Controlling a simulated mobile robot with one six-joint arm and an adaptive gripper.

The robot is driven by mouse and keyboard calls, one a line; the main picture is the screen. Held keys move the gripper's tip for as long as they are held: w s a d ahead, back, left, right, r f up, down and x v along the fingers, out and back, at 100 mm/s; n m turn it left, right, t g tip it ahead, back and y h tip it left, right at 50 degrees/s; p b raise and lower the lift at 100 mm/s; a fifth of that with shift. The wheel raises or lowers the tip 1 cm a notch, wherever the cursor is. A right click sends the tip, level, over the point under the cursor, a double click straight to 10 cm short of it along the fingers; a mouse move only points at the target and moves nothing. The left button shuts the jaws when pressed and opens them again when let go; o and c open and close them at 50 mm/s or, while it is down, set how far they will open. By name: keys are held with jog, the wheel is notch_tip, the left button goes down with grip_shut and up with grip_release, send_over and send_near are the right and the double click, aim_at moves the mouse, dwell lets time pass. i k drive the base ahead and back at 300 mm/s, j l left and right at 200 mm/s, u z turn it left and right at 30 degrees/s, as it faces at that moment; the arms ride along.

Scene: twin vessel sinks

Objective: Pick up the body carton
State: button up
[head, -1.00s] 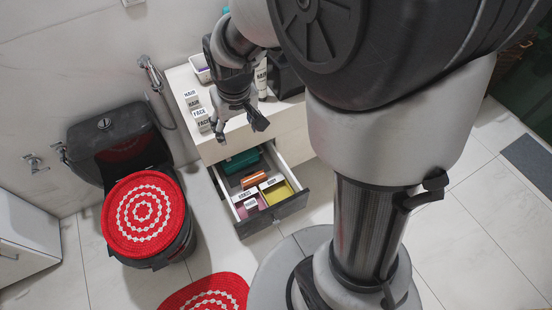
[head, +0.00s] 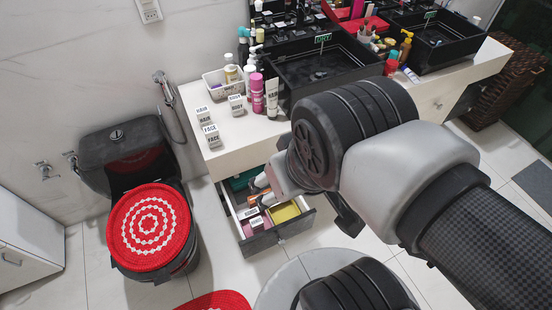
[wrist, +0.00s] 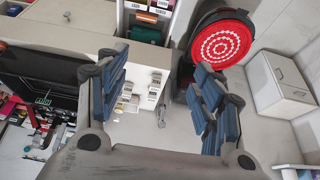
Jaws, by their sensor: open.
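The body carton (head: 237,109), small and white with a dark label, stands on the counter beside the white basket, close to another white carton (head: 234,99); the print is small. In the wrist view a pair of small white cartons (wrist: 127,91) shows between the fingers, probably these two, but I cannot tell which is which. My gripper (wrist: 163,82) is open and empty, its blue-padded fingers wide apart, some distance from the counter. In the head view my arm hides most of the gripper, right of and in front of the cartons.
HAIR (head: 204,119) and FACE (head: 211,135) cartons stand left on the counter. The white basket (head: 213,90), a pink bottle (head: 256,99) and a hair tube (head: 272,98) stand behind and beside the body carton. Below, the drawer (head: 262,239) is open with several boxes inside.

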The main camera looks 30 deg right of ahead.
aim_at(236, 101)
jog(key=i+l+u, duration=0.3)
jog(key=l+u, duration=0.3)
jog(key=i+l+u, duration=0.15)
jog(key=l+u, duration=0.15)
jog(key=l, duration=0.2)
jog(key=i+l+u, duration=0.1)
jog(key=l+u, duration=0.15)
jog(key=l, duration=0.7)
jog(key=i+l, duration=0.15)
jog(key=l, duration=0.4)
